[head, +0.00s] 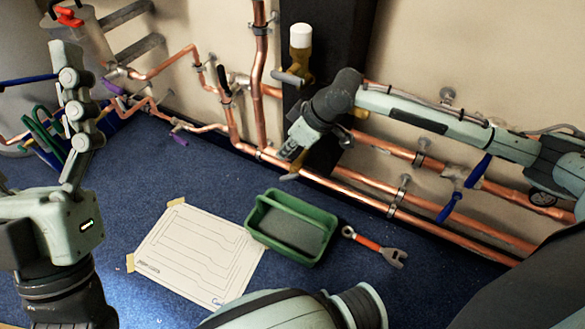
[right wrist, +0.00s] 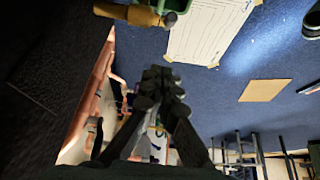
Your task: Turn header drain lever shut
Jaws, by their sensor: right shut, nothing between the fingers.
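A small tan-yellow lever or fitting (head: 290,177) shows at the lower copper pipe by the dark column; I cannot tell for sure that it is the header drain lever. A brass-coloured piece also shows at the top of the right wrist view (right wrist: 135,14). My right gripper (head: 288,154) points down just above the tan-yellow piece, its fingers shut and empty; whether it touches the piece is unclear. In the right wrist view its fingertips (right wrist: 162,78) are together, apart from the brass piece. My left gripper (head: 68,60) is raised at the left, seen edge-on.
Blue levers (head: 478,170) sit on the pipes at right, purple ones (head: 179,139) at left. A white-capped valve (head: 301,38) stands above my right gripper. A green tray (head: 313,217), a wrench (head: 378,248) and a paper sheet (head: 190,255) lie on the blue floor.

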